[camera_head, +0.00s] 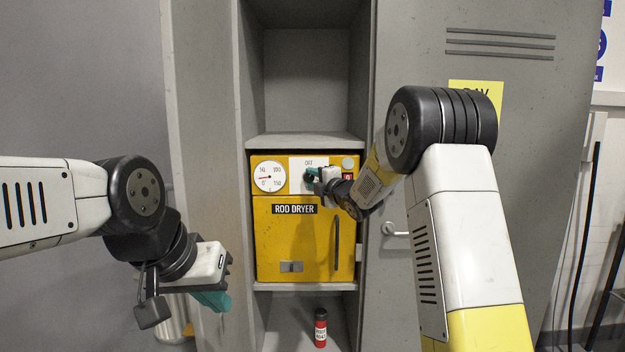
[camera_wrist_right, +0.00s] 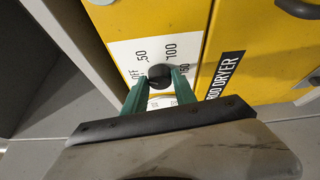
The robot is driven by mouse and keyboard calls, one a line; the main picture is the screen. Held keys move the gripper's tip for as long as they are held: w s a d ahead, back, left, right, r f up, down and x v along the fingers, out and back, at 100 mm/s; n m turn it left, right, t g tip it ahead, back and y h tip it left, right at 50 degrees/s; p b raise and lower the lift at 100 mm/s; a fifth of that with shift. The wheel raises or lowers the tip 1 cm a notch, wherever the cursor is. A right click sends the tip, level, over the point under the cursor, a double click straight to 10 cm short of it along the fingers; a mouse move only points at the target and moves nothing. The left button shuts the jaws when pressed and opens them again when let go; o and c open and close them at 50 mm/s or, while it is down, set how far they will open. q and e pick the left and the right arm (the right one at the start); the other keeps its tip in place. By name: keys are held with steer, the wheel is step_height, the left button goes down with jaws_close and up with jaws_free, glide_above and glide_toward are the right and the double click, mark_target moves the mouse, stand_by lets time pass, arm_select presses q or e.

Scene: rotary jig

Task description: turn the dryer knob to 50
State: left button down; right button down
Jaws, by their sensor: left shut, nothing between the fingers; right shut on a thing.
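The yellow rod dryer (camera_head: 283,240) stands on a shelf in the grey locker. Its black knob (camera_wrist_right: 159,73) is on a white plate (camera_wrist_right: 128,50) printed OFF, 50, 100 and 150. My right gripper (camera_head: 314,177) is at the knob, and in the right wrist view its green fingers (camera_wrist_right: 160,86) are shut on the knob from both sides. The fingers hide part of the knob, and I cannot tell which mark its pointer faces. My left gripper (camera_head: 212,300) is shut and empty at the lower left, away from the dryer.
The dryer door has a dark vertical handle (camera_head: 336,243). A red bottle (camera_head: 320,328) stands on the lower shelf. The locker's side walls flank the dryer closely.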

steer(key=m+t, duration=0.1)
steer(key=m, duration=0.1)
steer(key=m+t, duration=0.1)
steer(key=m, duration=0.3)
steer(key=shift+f+t, duration=0.4)
stand_by(0.3)
steer(key=c, duration=1)
jaws_free()
steer(key=v, duration=0.7)
steer(key=shift+s+f, duration=0.2)
steer(key=shift+s, duration=0.1)
steer(key=shift+d+m, duration=0.15)
steer(key=shift+m, duration=0.15)
